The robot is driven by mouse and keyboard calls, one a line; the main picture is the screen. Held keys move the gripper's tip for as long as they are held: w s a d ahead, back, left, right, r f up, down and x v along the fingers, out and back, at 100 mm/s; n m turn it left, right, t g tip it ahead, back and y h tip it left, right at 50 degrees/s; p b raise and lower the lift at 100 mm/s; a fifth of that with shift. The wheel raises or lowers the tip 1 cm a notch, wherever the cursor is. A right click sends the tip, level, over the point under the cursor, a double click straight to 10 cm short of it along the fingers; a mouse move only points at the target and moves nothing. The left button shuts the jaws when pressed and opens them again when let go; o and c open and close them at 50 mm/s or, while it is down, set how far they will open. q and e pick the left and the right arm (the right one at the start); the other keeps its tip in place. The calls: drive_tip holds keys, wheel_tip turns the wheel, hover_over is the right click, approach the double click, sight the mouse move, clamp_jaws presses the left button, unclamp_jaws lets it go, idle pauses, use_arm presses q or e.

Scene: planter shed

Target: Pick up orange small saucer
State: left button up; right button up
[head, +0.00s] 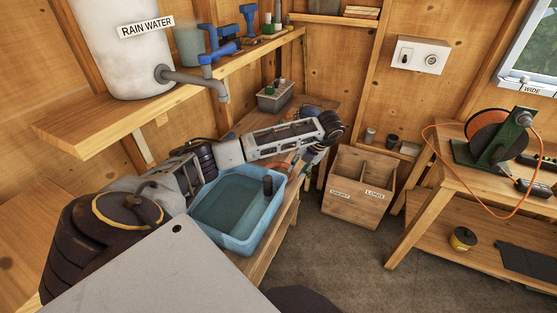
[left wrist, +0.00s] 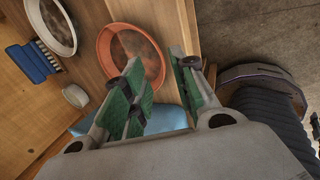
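The orange small saucer (left wrist: 142,48) lies on the wooden bench in the left wrist view, a round dish with a raised rim. In the head view only a small reddish part of it (head: 295,171) shows beside my left gripper (head: 311,158). In the left wrist view my left gripper (left wrist: 160,68) is open, with green pads on its fingers. The saucer's near right part shows between and beyond the fingertips. I cannot tell whether they touch it. One finger hides part of the saucer. My right gripper is not in view.
A blue basin of water (head: 213,239) stands close beside my left arm. A white dish (left wrist: 50,25), a blue brush (left wrist: 33,62) and a small white cup (left wrist: 75,96) are left of the saucer. The bench edge is close on the right. A wooden box (head: 357,205) stands beyond.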

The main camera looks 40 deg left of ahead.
sight(292, 180)
use_arm(q)
drive_tip(key=shift+a+f, duration=0.2)
drive_tip(key=shift+f, duration=0.05)
drive_tip(key=x, duration=0.4)
drive_tip(key=shift+s+a, duration=0.15)
drive_tip(key=shift+a+f, duration=0.1)
drive_tip(key=shift+f, duration=0.1)
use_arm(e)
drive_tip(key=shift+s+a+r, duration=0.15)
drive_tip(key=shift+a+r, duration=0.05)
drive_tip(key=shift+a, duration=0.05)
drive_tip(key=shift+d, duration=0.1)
use_arm(q)
clamp_jaws()
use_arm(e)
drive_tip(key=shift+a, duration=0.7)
